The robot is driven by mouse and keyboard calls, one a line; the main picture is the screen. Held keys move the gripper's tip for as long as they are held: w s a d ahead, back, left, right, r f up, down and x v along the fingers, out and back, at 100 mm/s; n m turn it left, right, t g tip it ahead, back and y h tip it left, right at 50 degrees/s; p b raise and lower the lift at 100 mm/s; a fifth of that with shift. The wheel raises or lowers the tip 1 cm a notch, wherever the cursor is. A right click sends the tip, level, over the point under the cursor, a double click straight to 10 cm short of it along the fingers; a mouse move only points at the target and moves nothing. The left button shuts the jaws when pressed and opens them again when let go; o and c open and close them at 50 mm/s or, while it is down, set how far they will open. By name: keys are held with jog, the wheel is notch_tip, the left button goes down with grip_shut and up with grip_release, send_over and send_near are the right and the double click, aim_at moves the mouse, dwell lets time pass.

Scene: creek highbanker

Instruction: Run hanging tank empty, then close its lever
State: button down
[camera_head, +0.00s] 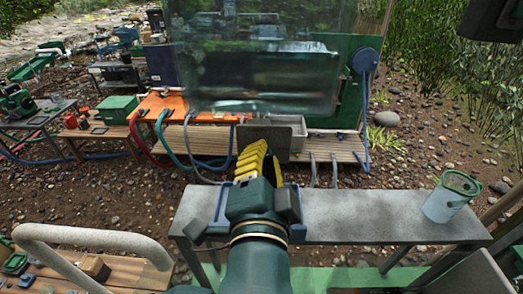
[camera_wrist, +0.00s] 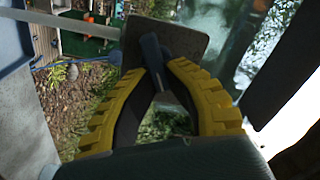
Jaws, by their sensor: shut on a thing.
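The clear hanging tank (camera_head: 255,75) fills the upper middle of the head view. Things behind show blurred through it, and I cannot tell its liquid level. Its glassy side also shows at the upper right of the wrist view (camera_wrist: 232,40). My gripper (camera_head: 262,152) has yellow ribbed fingers and reaches up just below the tank. In the wrist view its fingertips (camera_wrist: 158,68) are closed together on a dark blue-grey lever (camera_wrist: 152,48). A grey-brown plate (camera_wrist: 184,42) is right behind the lever. In the head view the fingers hide the lever.
A grey bench (camera_head: 350,215) stands below my arm, with a pale green-rimmed bucket (camera_head: 448,198) at its right end. Behind are an orange table (camera_head: 190,107), a grey bin (camera_head: 299,133) and coloured hoses. A curved pale rail (camera_head: 95,237) is at the lower left.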

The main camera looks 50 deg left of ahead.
jog(key=m+p, duration=0.1)
jog(key=m, duration=0.1)
jog(key=f+m, duration=0.1)
jog(key=m, duration=0.2)
jog(key=shift+w+m+p, duration=0.1)
jog(key=shift+m+p, duration=0.2)
jog(key=shift+p, duration=0.05)
dwell(0.4)
jog(key=c, duration=1.1)
grip_release()
jog(key=shift+r, duration=0.1)
jog(key=v, duration=1.2)
